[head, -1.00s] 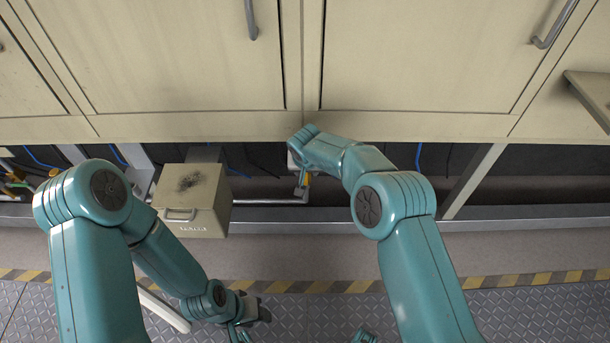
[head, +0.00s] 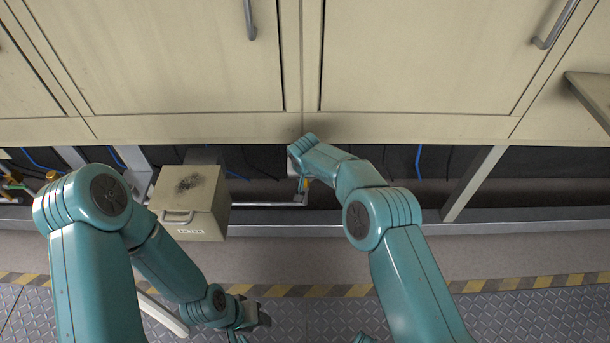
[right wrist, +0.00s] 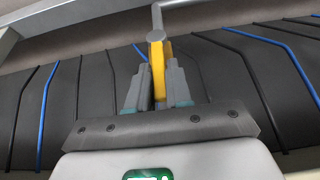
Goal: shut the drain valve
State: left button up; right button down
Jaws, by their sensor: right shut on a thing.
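The drain valve's yellow lever (right wrist: 158,78) is between the fingers of my right gripper (right wrist: 158,95) in the right wrist view, and the gripper is shut on it. The lever runs up to a grey round valve body (right wrist: 156,36) on a grey pipe. In the head view my right gripper (head: 303,185) is below the cabinet front at the pipe's end, with only a little yellow showing beside it. My left gripper (head: 255,318) hangs low over the floor, away from the valve; its fingers are too unclear to tell open from shut.
A beige box with a handle, the filter (head: 190,203), stands left of the valve. A grey pipe (head: 265,204) runs between them. Cabinet doors (head: 420,55) overhang above. A grey rail (head: 530,214) crosses low in front, with striped floor edging (head: 340,290) nearer me.

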jog(key=shift+d, duration=0.15)
jog(key=d+y+b, duration=0.1)
jog(key=y+b, duration=0.1)
jog(key=b, duration=0.1)
jog(key=d+f+m+y+b, duration=0.1)
jog(key=y+b, duration=0.1)
jog(key=b, duration=0.1)
jog(key=d+y+b, duration=0.1)
jog(key=y+b, duration=0.1)
jog(key=b, duration=0.1)
jog(key=shift+d+f+y, duration=0.2)
jog(key=shift+d+y, duration=0.1)
jog(key=c, duration=1.1)
grip_release()
